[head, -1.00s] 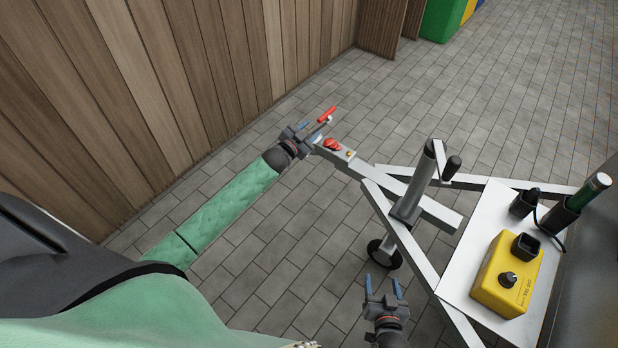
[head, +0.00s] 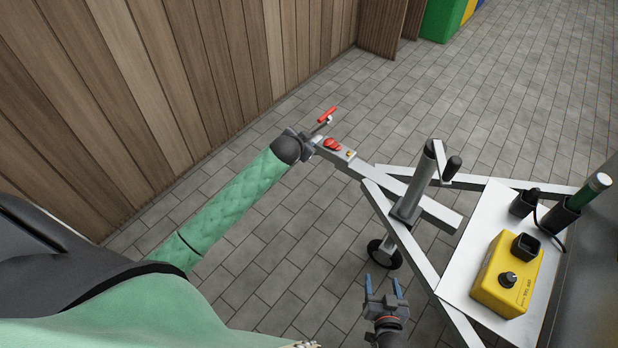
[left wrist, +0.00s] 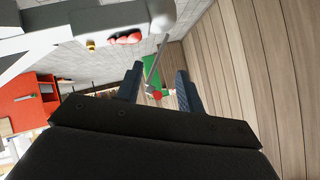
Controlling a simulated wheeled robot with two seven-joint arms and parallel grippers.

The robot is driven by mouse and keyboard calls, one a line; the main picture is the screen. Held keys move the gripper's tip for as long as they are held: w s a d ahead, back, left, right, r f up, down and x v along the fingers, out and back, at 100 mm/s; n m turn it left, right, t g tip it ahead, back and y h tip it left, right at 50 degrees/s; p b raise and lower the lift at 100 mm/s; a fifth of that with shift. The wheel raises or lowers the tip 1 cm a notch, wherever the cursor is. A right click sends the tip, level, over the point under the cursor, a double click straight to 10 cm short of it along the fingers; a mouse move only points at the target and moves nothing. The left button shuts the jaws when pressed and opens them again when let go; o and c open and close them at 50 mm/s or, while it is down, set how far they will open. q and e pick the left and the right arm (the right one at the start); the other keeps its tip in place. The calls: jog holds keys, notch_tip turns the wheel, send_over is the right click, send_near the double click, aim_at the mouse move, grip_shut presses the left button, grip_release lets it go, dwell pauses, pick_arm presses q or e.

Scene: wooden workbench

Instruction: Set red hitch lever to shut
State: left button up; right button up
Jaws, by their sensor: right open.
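The red hitch lever (head: 327,115) stands off the far end of the trailer's coupler (head: 338,150) on a thin grey shaft. My left gripper (head: 307,139) is at the coupler's end beside the lever; its wrist hides most of its fingers in the head view. In the left wrist view its two fingers (left wrist: 157,87) are apart. The grey shaft and the lever's red tip (left wrist: 157,95) appear between them with gaps on both sides; contact cannot be told. My right gripper (head: 384,287) is open and empty left of the trailer frame, low in the head view.
Red parts (head: 332,144) and a brass knob (head: 349,153) sit on the coupler. A jack post (head: 411,190), a wheel (head: 383,253) and a yellow box (head: 506,275) are on the trailer. A wooden wall (head: 180,80) stands at left. Paving beyond the lever is clear.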

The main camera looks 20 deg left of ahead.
pick_arm(q)
jog(key=s+d+r+g+p, duration=0.2)
jog(key=s+d, duration=0.2)
jog(key=s, duration=0.4)
jog(key=s+d+r+n+g+p, duration=0.1)
jog(key=s+d+r+g+p, duration=0.1)
jog(key=s+d, duration=0.3)
jog(key=s+r, duration=0.1)
jog(key=s, duration=0.3)
jog(key=shift+s+d+r+g, duration=0.15)
jog(key=shift+s+d+g, duration=0.1)
jog(key=shift+g, duration=0.05)
